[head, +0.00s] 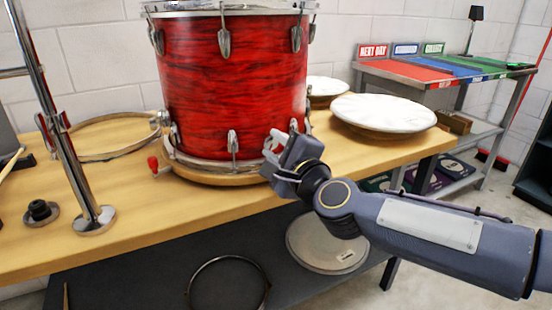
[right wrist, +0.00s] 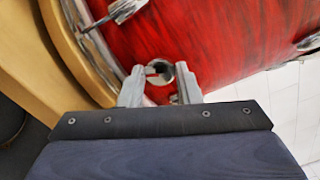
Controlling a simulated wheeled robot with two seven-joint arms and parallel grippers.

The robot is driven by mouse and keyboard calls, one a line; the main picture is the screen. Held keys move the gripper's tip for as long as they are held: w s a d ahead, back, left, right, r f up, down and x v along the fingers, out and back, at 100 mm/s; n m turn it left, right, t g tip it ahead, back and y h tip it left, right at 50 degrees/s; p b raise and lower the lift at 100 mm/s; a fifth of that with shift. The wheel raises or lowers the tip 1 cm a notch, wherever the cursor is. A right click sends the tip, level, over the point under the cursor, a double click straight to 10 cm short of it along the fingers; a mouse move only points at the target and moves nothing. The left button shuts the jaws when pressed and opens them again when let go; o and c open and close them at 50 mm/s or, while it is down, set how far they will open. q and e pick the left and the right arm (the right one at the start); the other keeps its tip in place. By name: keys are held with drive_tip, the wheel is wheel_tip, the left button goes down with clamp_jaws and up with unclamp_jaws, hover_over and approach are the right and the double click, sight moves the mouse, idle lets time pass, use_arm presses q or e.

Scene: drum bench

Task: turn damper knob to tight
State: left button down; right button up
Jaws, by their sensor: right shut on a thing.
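The red drum (head: 232,85) stands upright on the wooden bench. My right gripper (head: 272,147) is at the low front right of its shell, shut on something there. In the right wrist view, a round silver knob (right wrist: 158,72) sits against the red shell (right wrist: 210,40), between the fingertips of my right gripper (right wrist: 160,82). I take it for the damper knob. A pale bar crosses its dark face. No tight or loose marking can be read. The fingers and hand hide the knob in the head view. My left gripper is not in view.
A red-handled fitting (head: 153,163) sticks out at the drum's lower left. A chrome stand (head: 93,215) stands on the bench at left, near a loose hoop (head: 110,135). A white drumhead (head: 384,113) lies at right. The bench front (head: 180,225) is clear.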

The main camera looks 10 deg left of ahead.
drive_tip(key=m+b, duration=0.2)
drive_tip(key=m, duration=0.1)
drive_tip(key=shift+f, duration=0.15)
drive_tip(key=shift+m+b, duration=0.7)
drive_tip(key=shift+m, duration=0.8)
drive_tip(key=o, duration=1)
drive_tip(key=shift+c, duration=0.2)
drive_tip(key=v, duration=0.7)
drive_tip(key=shift+s+d+b, duration=0.2)
drive_tip(key=shift+s+b, duration=0.15)
drive_tip(key=shift+b, duration=0.1)
